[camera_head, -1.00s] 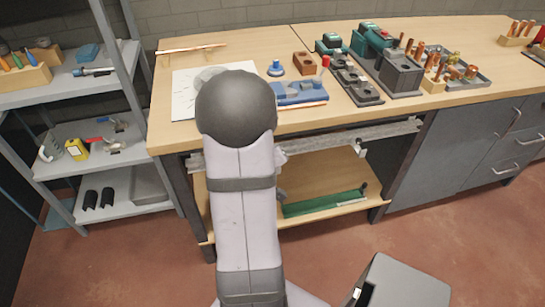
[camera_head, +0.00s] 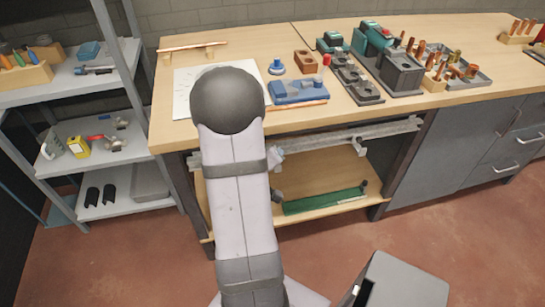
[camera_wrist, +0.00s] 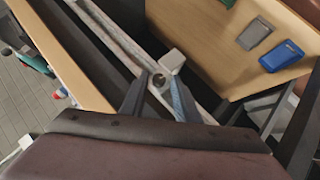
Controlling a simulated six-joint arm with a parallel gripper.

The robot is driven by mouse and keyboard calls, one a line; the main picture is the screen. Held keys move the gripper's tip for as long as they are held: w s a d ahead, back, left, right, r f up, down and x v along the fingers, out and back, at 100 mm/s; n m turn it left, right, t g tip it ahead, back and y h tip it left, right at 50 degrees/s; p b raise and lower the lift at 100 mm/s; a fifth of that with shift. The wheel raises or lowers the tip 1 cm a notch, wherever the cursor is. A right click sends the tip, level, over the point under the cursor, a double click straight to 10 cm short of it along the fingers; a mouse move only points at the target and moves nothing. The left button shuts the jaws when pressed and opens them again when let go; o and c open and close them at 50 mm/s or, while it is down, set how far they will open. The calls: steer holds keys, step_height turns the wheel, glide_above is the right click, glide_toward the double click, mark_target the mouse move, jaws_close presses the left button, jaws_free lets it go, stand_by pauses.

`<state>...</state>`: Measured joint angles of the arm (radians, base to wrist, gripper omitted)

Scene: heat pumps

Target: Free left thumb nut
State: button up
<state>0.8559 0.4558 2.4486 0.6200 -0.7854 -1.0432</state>
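The wrist view shows a small round metal piece (camera_wrist: 158,80), likely the left thumb nut, at a pale block (camera_wrist: 171,61) on the grey rail. My gripper (camera_wrist: 158,77) has one finger on each side of this piece, with a gap that looks wider than it. Whether either finger touches it is unclear. In the head view, my arm hides most of the gripper, and a pale part (camera_head: 277,157) shows at the rail just right of my arm.
The grey rail (camera_head: 330,135) runs under the front edge of the workbench (camera_head: 200,134). A lower shelf (camera_head: 325,175) holds a green strip (camera_head: 325,200). A grey shelving rack (camera_head: 100,155) stands at left. In the wrist view, a blue object (camera_wrist: 281,56) lies on a wooden surface.

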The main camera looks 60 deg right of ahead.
steer(key=shift+r, duration=0.15)
steer(key=p+v, duration=0.4)
steer(key=p, duration=0.2)
steer(key=shift+a+r, duration=0.2)
steer(key=shift+a, duration=0.15)
